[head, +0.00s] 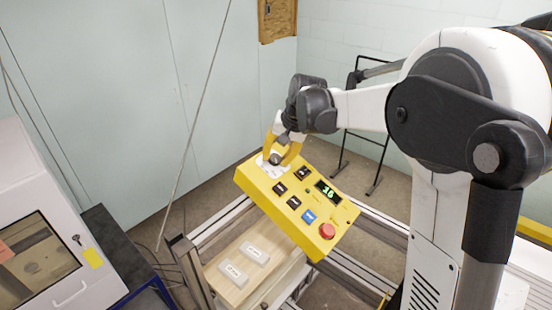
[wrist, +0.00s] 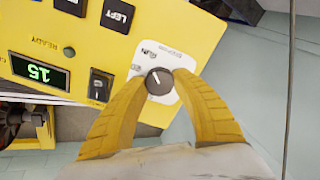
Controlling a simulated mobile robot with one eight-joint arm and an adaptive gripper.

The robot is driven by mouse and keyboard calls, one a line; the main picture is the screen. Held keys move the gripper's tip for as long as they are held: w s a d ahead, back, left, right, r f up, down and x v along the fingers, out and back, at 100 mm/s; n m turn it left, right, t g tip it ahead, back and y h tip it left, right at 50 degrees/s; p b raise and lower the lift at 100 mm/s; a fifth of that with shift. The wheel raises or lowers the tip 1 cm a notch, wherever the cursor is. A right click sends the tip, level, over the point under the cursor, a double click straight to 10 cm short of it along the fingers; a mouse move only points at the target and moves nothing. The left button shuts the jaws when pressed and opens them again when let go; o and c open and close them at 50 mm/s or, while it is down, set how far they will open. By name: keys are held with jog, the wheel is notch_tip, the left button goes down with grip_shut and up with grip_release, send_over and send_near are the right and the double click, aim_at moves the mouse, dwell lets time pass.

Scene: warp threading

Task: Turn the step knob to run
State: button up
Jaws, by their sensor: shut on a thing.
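The step knob (wrist: 159,81) is a dark round knob with a white pointer line, set on a white label plate on the yellow control panel (head: 290,222). In the wrist view its pointer leans toward the upper left; lettering that seems to read RUN lies up and to the left of it. My gripper (wrist: 160,78) has its yellow fingers closed on the knob from both sides. In the head view my gripper (head: 280,152) reaches down to the panel's upper left corner, where the knob (head: 276,159) shows between the fingers.
The panel carries black buttons, a blue button (head: 308,216), a red mushroom button (head: 327,231) and a green lit display (head: 328,191). Below it, a wooden board (head: 236,291) holds two pale labelled blocks. A metal frame surrounds the panel. A white machine (head: 45,235) stands at left.

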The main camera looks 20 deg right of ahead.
dwell(0.3)
jog(key=o, duration=1.2)
jog(key=v, duration=1.2)
